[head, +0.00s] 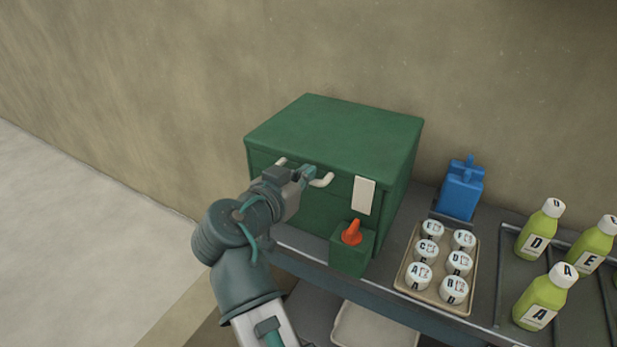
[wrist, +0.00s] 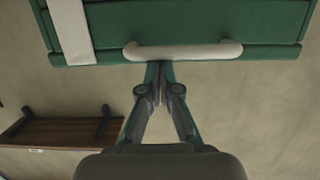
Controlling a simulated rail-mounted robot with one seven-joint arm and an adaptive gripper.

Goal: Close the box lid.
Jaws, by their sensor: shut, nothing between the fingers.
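The green box (head: 330,130) stands on the bench against the wall. Its lid (head: 340,125) lies flat on top and looks down; I cannot tell whether a thin gap remains. A pale bar handle (head: 322,180) is on the front. It also shows in the wrist view (wrist: 185,50), across the green front. My gripper (head: 308,172) is at the front of the box by the handle, covering its middle in the head view. In the wrist view my gripper's fingertips (wrist: 160,66) are together and empty, just at the handle's edge; contact is unclear.
A white latch plate (head: 364,195) hangs on the box front, above a small green housing with an orange switch (head: 352,233). To the right are a tray of lettered white caps (head: 440,262), a blue container (head: 460,192) and green bottles (head: 541,228).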

